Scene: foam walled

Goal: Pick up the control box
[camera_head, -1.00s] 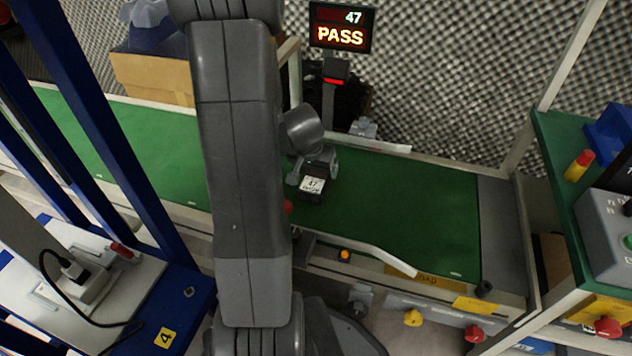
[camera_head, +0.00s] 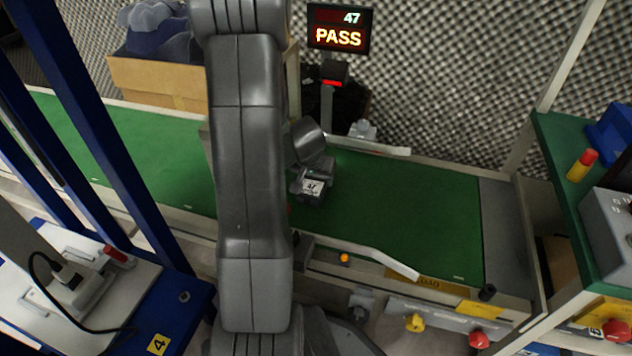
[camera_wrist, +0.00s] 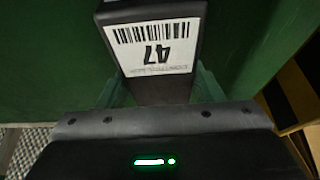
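The control box (camera_head: 313,189) is a small dark box with a white label reading 47. It is over the green conveyor belt (camera_head: 400,205), right of my arm in the head view. In the wrist view the control box (camera_wrist: 165,85) fills the top middle, its barcode label upside down. My gripper (camera_head: 314,176) is at the box, with a finger close against each side, and looks shut on it. The fingertips are partly hidden by the box. I cannot tell clearly whether the box is clear of the belt.
A display (camera_head: 340,28) reading 47 PASS and a scanner (camera_head: 335,74) stand behind the belt. White guide rails (camera_head: 370,256) border it. A cardboard box (camera_head: 155,80) is at the back left, blue posts are at left, and a green shelf (camera_head: 556,140) is at right. The belt's right part is clear.

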